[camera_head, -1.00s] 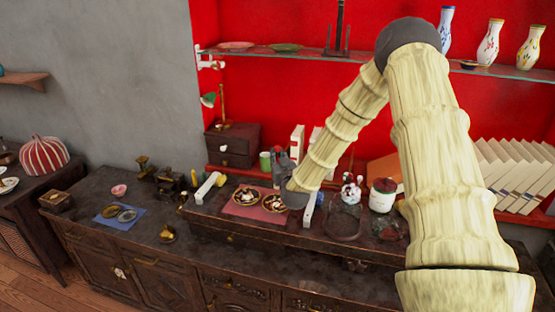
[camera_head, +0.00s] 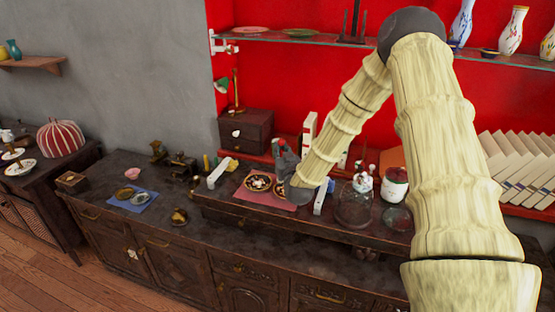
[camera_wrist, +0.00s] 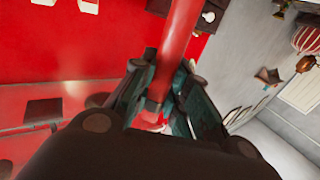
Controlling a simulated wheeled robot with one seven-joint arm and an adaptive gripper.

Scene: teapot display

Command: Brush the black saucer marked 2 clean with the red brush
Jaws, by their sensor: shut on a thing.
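My gripper (camera_head: 287,164) is shut on a red brush; the brush's red handle (camera_wrist: 178,42) rises between the fingers in the wrist view. In the head view only a bit of red shows above the gripper, and the bristles are hidden. Two dark saucers with light patches lie side by side on a pink mat (camera_head: 284,205) on the raised shelf: a left saucer (camera_head: 258,183) and a right saucer (camera_head: 279,188). My gripper is over or just behind the right saucer and partly covers it. No number is readable, so I cannot tell which is marked 2.
White bracket-like pieces stand left (camera_head: 219,173) and right (camera_head: 320,197) of the pink mat. A glass jar (camera_head: 355,205) and a white-and-dark jar (camera_head: 394,186) stand to the right. A blue mat (camera_head: 145,204) with small dishes lies on the lower counter (camera_head: 180,237) at left.

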